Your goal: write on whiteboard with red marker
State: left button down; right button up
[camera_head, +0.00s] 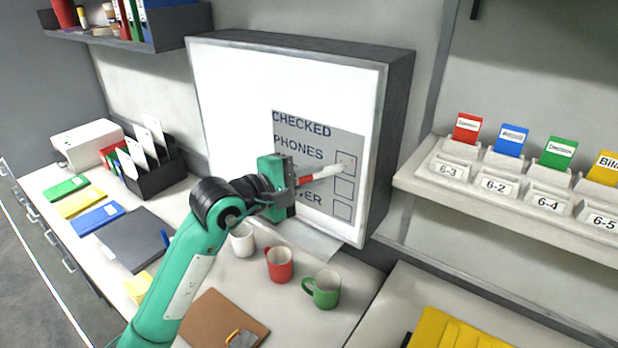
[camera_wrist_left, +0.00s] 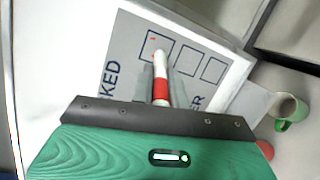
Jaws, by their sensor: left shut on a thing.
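The whiteboard (camera_head: 235,85) stands upright on the desk, with a grey printed panel reading "CHECKED", "PHONES" and a partly hidden third word, beside a column of three boxes. My left gripper (camera_head: 300,183) is shut on a white marker with a red band (camera_head: 325,173), which points right toward the top box. In the left wrist view the marker (camera_wrist_left: 161,90) reaches up to the top box (camera_wrist_left: 157,48), where small red marks show. Whether the tip touches the board is unclear. My right gripper is not in view.
White, red (camera_head: 279,264) and green (camera_head: 322,290) mugs stand on the desk below the board. A brown clipboard (camera_head: 225,318) lies in front. A shelf with labelled card holders (camera_head: 500,187) is at the right. A black file holder (camera_head: 155,176) stands at the left.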

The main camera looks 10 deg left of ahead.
pick_arm(q)
jog(key=shift+s+d+r, duration=0.1)
jog(key=shift+d+r, duration=0.1)
jog(key=shift+r, duration=0.1)
dwell(0.4)
jog(key=shift+s+d+r, duration=0.1)
jog(key=shift+d+r, duration=0.3)
jog(key=shift+r, duration=0.2)
dwell(0.7)
jog(key=s+a+b, duration=0.2)
jog(key=s, duration=0.4)
jog(key=shift+a+b, duration=0.25)
jog(key=shift+b, duration=0.1)
dwell(0.5)
dwell(0.4)
